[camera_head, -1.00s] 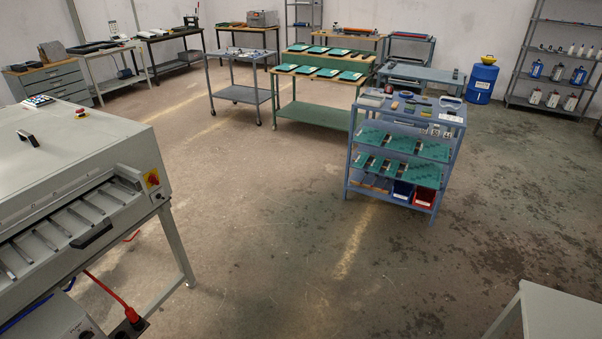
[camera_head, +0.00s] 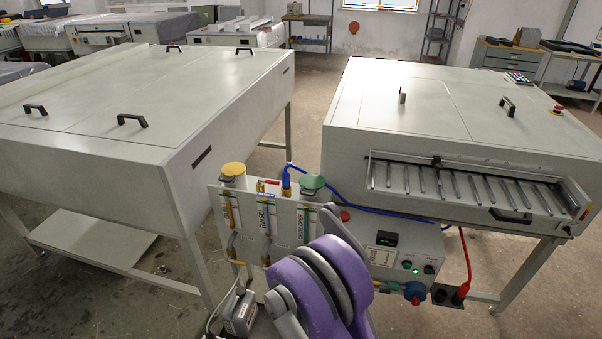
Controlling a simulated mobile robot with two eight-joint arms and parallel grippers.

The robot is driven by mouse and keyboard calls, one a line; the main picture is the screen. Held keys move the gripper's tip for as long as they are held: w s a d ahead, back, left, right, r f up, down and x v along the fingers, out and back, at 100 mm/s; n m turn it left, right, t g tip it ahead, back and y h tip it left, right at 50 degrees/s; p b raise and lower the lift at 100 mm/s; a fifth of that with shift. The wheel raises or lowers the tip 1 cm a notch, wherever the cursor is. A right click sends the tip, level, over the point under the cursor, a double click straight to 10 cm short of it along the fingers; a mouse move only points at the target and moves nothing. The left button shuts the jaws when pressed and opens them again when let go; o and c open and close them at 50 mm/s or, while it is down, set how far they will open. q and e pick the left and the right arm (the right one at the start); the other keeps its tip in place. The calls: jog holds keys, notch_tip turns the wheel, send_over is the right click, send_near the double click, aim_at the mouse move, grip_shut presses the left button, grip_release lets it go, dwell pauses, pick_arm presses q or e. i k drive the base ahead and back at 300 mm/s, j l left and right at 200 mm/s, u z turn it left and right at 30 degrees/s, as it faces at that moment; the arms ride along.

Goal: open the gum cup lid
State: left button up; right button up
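A panel with several vertical tubes stands between two large grey machines. A cup with a yellow lid (camera_head: 232,170) sits at its top left. A cup with a green lid (camera_head: 312,181) sits at its top right. Both lids look closed. The panel labels are too small to read surely, so I cannot tell which is the gum cup. My purple arm (camera_head: 318,290) rises at the bottom centre, in front of the panel's lower part. Neither gripper is in view.
A grey machine with a slatted feed opening (camera_head: 475,188) stands right. A wide covered machine (camera_head: 130,100) stands left. A control box (camera_head: 400,250) with buttons, a blue hose (camera_head: 375,207) and a red cable (camera_head: 464,262) are beside the panel. Open floor shows between the machines.

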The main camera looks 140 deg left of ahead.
aim_at(231, 169)
jog(key=k+l+u, duration=0.1)
jog(key=u, duration=5)
jog(key=i+j+u, duration=0.25)
jog(key=i+j, duration=0.1)
jog(key=i, duration=0.3)
jog(key=i+j+u, duration=0.1)
jog(key=i, duration=0.3)
